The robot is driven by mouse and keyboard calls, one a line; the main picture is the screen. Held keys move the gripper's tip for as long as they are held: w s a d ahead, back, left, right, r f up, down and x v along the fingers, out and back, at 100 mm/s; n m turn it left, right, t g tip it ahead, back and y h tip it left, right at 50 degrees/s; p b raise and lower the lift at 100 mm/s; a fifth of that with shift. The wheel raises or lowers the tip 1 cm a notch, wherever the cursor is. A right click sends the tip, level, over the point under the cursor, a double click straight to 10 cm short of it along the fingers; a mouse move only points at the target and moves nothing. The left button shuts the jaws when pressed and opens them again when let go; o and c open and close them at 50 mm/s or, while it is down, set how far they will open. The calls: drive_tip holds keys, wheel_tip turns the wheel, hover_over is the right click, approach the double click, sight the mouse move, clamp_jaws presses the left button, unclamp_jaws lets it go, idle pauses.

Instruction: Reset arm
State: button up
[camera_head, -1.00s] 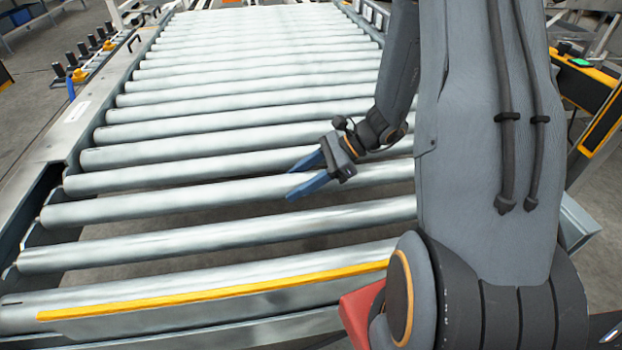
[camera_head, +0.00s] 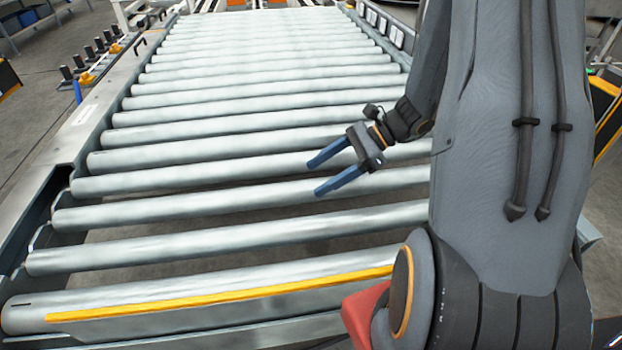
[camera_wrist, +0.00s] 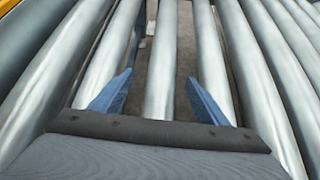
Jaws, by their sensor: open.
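My gripper (camera_head: 330,169) is open and empty, with its two blue fingers apart and pointing left in the head view. It hangs over the metal rollers of the conveyor (camera_head: 210,187). In the wrist view the blue fingers of my gripper (camera_wrist: 155,98) spread wide, with a roller (camera_wrist: 160,70) showing between them and nothing held. My arm comes down from the upper right of the head view, bent at the wrist.
The conveyor rollers are bare. A yellow strip (camera_head: 220,293) runs along the conveyor's near edge. A metal side rail (camera_head: 75,125) bounds it on the left, with several dark posts (camera_head: 100,47) beyond. Grey floor (camera_head: 35,95) lies outside.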

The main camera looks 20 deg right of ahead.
drive_tip(key=shift+s+d+r, duration=0.1)
drive_tip(key=shift+d+r, duration=0.2)
drive_tip(key=shift+d, duration=0.05)
drive_tip(key=s+a+r+n+g+h, duration=0.2)
drive_tip(key=s+a+r+n+h, duration=0.8)
drive_tip(key=s+a+r+n, duration=0.95)
drive_tip(key=w+d+r+p, duration=0.1)
drive_tip(key=d+r+p, duration=0.2)
drive_tip(key=d+p, duration=0.4)
drive_tip(key=w+d+r+p, duration=0.1)
drive_tip(key=d+r+p, duration=0.3)
drive_tip(key=d+p, duration=0.3)
drive_tip(key=n+p, duration=0.1)
drive_tip(key=p, duration=0.4)
drive_tip(key=shift+w+d+h+p, duration=0.15)
drive_tip(key=shift+w+h+p, duration=0.1)
drive_tip(key=shift+h+p, duration=0.15)
